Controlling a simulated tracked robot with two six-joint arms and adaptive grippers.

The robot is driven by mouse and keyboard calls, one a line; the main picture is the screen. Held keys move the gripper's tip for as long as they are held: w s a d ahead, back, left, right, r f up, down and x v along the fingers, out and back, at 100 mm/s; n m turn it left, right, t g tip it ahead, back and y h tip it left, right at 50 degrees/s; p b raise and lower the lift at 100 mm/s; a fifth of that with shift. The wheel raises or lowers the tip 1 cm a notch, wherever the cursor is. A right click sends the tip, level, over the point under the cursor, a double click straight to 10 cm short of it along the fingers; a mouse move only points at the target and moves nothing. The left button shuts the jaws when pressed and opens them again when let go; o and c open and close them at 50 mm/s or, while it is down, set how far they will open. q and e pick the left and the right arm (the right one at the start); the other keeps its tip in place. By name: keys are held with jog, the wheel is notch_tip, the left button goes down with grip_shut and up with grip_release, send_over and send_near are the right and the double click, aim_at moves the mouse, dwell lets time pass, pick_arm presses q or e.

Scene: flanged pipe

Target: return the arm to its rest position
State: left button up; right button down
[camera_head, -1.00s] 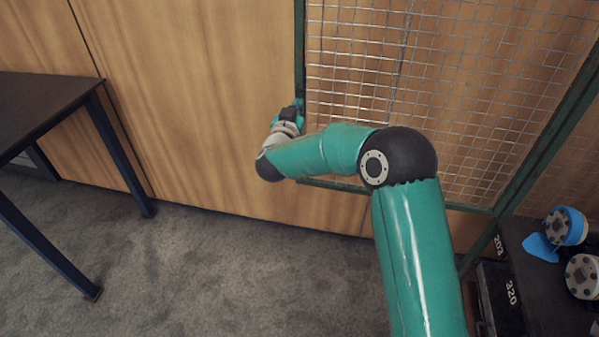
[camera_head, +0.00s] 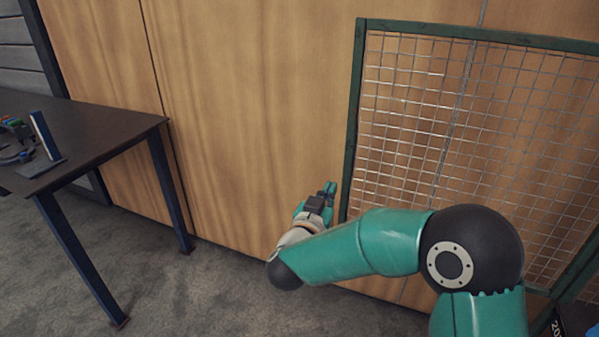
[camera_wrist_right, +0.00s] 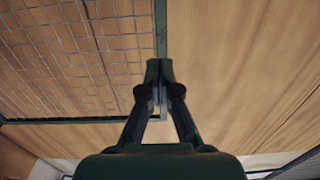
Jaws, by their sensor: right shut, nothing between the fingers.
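My right arm comes up from the lower right of the head view and bends to the left. Its gripper (camera_head: 329,190) points up and away, beside the left post of the mesh panel, and looks empty. In the right wrist view the two fingers of the right gripper (camera_wrist_right: 159,70) are together at their tips, with nothing between them. My left gripper is in neither view.
A green-framed mesh panel (camera_head: 358,120) stands at the right against wood panelling (camera_head: 240,110). A dark table (camera_head: 110,137) with a bookend-like stand (camera_head: 45,140) and small coloured items is at the left. Grey carpet (camera_head: 220,290) between them is clear.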

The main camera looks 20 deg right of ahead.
jog(key=s+d+f+n+g+p, duration=0.1)
jog(key=d+f+n+g+p, duration=0.1)
jog(key=d+f+p, duration=0.35)
jog(key=s+a+f+n+g+y+p, duration=0.1)
jog(key=s+a+f+n+y+p, duration=0.2)
jog(key=f, duration=0.6)
jog(key=s+a+f+n+g+y+p, duration=0.1)
jog(key=s+a+f+y, duration=0.3)
jog(key=f, duration=0.4)
jog(key=s+a+f+g+y, duration=0.4)
jog(key=s+a, duration=0.3)
jog(key=s, duration=0.4)
jog(key=s+a+f+g+y, duration=0.4)
jog(key=s+a+f+y, duration=0.1)
jog(key=s, duration=0.5)
jog(key=shift+s+a+n+g+p, duration=0.3)
jog(key=shift+s+a+p, duration=0.05)
jog(key=shift+a, duration=0.5)
jog(key=shift+s, duration=0.1)
